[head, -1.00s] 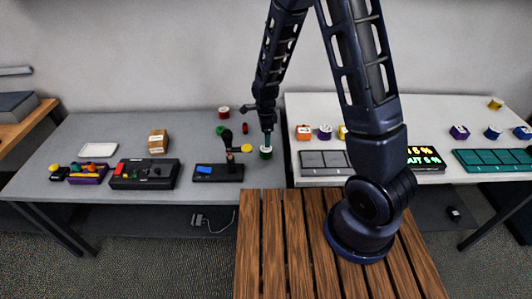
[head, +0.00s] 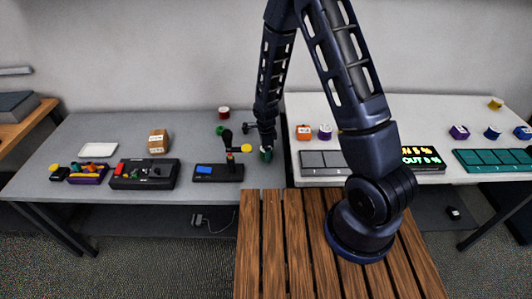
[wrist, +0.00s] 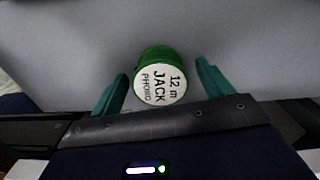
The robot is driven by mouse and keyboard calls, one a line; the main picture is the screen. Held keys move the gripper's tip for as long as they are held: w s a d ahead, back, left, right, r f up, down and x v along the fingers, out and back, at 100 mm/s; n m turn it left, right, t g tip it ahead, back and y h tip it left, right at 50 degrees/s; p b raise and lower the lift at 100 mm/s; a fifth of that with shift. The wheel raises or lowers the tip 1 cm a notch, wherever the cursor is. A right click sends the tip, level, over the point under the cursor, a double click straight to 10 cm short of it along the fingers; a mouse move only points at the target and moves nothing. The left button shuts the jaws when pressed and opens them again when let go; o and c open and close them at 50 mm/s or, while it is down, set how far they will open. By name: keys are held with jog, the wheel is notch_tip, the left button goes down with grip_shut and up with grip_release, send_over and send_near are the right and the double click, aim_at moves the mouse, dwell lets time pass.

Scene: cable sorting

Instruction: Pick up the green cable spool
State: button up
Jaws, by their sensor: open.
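The green cable spool (wrist: 152,56) stands on the grey table. In the wrist view its white round label reads "12 m JACK PHONO". My gripper (wrist: 161,84) is open, with one teal finger to the left of the spool and one to the right, and a gap shows on both sides. In the head view my gripper (head: 266,147) is low over the right end of the grey table, and the spool there is mostly covered by the fingers. A second green item (head: 221,130) lies farther back on the table, to the left.
A black device with a blue screen (head: 216,172) is just left of my gripper, with a yellow-topped item (head: 246,148) beside it. A red-and-white spool (head: 224,112) stands at the back. The white table (head: 300,110) adjoins on the right.

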jog(key=shift+f, duration=0.1)
jog(key=c, duration=1.1)
